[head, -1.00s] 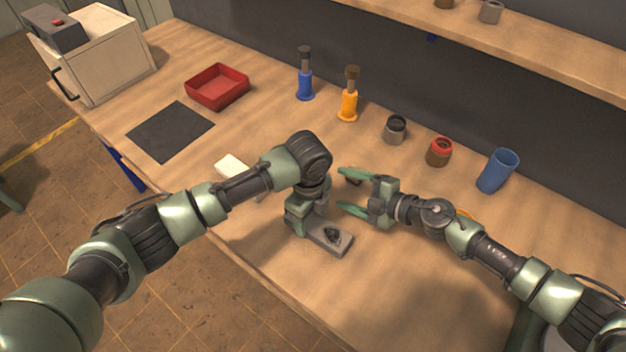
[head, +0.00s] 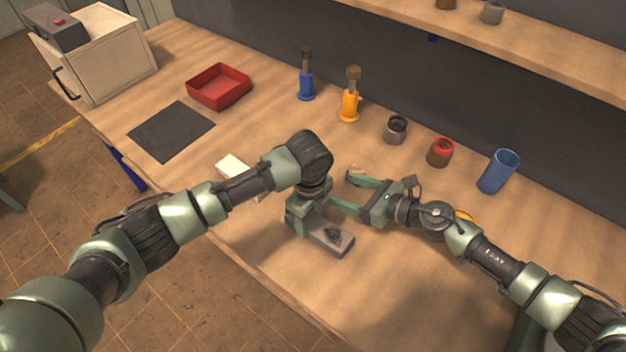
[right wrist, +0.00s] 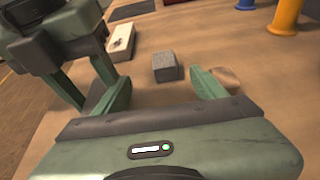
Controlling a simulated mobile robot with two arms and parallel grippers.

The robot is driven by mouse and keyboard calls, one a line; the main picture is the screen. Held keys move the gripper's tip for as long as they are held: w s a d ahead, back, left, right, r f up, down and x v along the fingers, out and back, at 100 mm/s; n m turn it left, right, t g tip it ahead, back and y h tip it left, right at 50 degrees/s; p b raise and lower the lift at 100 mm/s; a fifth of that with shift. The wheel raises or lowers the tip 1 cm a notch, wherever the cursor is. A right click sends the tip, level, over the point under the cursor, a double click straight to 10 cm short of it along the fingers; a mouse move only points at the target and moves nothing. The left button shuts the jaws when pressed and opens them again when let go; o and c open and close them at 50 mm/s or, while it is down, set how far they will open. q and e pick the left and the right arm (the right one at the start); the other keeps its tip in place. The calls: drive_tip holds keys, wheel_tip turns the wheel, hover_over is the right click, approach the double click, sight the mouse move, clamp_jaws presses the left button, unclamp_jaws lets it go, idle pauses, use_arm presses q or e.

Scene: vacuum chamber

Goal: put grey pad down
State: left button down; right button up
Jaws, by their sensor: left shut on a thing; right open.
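A small grey block with a speckled top, apparently the grey pad (right wrist: 165,67), rests on the bench in the right wrist view. It lies just beyond the gap between my right gripper's fingers, apart from both. In the head view I cannot make it out; my arms cover that area. My right gripper (head: 345,188) is open and empty, low over the bench; its fingers also show in the right wrist view (right wrist: 158,90). My left gripper (head: 310,230) is shut on a flat grey plate (head: 342,246) with a dark patch on top.
A beige lump (right wrist: 225,77) lies beside my right gripper's finger. A white box (right wrist: 121,42) stands farther left. A black mat (head: 171,130), red tray (head: 218,88), blue and orange tools, small pots (head: 396,129) and a blue cup (head: 498,172) stand around. The front right bench is clear.

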sight(339, 191)
drive_tip(key=x, duration=0.6)
drive_tip(key=shift+w+a+f, duration=0.15)
drive_tip(key=shift+w+a, duration=0.1)
drive_tip(key=shift+w+d+x, duration=0.1)
drive_tip(key=shift+w+x, duration=0.05)
drive_tip(key=shift+x, duration=1.2)
drive_tip(key=shift+w+d+x, duration=0.1)
drive_tip(key=shift+w+x, duration=0.05)
drive_tip(key=shift+x, duration=1.15)
drive_tip(key=shift+c, duration=0.3)
clamp_jaws()
drive_tip(key=shift+r, duration=0.25)
drive_tip(key=s+d, duration=0.1)
drive_tip(key=d, duration=0.1)
drive_tip(key=s+d, duration=0.4)
drive_tip(key=d, duration=0.1)
drive_tip(key=shift+r, duration=0.3)
wheel_tip(339, 191, up, 14)
drive_tip(key=shift+a, duration=0.25)
